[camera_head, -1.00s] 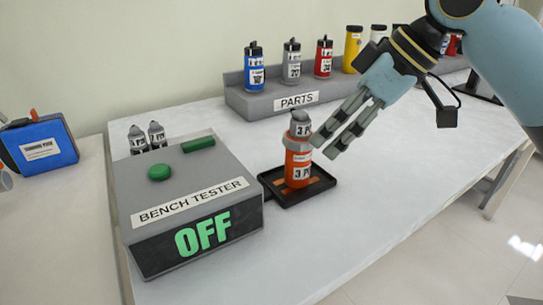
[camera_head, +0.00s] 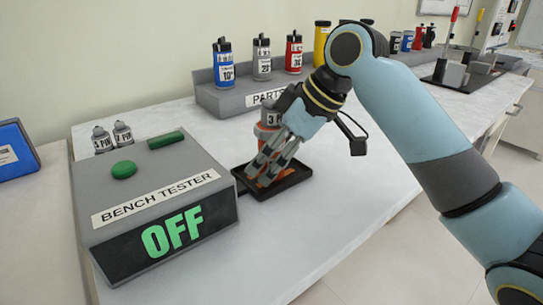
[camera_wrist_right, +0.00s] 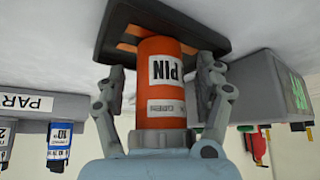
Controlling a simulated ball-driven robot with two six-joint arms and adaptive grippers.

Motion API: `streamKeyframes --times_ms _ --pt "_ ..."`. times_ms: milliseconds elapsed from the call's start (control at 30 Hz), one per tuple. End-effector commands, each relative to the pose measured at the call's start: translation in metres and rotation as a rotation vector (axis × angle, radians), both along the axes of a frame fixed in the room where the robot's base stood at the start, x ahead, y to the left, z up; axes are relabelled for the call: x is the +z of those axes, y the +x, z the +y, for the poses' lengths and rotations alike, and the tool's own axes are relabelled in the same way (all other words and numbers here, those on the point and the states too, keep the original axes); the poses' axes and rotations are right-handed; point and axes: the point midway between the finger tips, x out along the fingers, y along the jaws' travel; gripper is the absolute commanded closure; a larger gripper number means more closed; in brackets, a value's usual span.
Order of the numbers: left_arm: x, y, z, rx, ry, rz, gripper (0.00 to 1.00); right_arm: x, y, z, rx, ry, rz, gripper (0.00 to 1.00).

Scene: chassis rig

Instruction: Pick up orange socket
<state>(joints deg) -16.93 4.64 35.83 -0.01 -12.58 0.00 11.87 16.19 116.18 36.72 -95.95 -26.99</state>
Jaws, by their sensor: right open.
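The orange socket (camera_wrist_right: 168,62) is an upright cylinder with a white PIN label. It stands in a small black tray (camera_head: 297,178) beside the bench tester. A grey plug (camera_head: 270,117) marked 3 P is at its top. My right gripper (camera_head: 262,173) reaches down over the socket. In the right wrist view its two fingers are on either side of the orange body, near the tray end. The jaws are open; whether a finger touches the socket I cannot tell. In the head view the fingers hide much of the socket. My left gripper is out of view.
The grey bench tester (camera_head: 150,190), reading OFF, stands close left of the tray. A parts rack (camera_head: 222,98) with blue, grey, red and yellow cylinders is behind. Two grey plugs (camera_head: 112,136) stand behind the tester. The bench right of the tray is clear.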

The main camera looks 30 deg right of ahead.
Motion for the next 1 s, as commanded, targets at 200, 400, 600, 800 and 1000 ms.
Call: streamKeyframes --times_ms 200,400,600,800,1000 --pt "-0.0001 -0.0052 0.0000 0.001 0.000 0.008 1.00 0.0005 0.0000 -0.0001 0.000 0.000 0.000 0.51" --pt "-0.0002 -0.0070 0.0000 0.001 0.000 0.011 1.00 0.0003 -0.0001 -0.0002 0.000 0.000 0.000 0.77" --pt "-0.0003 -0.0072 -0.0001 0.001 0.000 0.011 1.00 0.0009 0.0002 -0.0001 -0.001 0.000 -0.001 1.00" --pt "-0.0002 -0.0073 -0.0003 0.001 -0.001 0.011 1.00 0.0009 0.0001 -0.0002 -0.001 0.000 -0.001 1.00" --pt "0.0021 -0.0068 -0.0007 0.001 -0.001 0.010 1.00 0.0095 0.0008 -0.0001 0.000 0.000 -0.004 1.00"
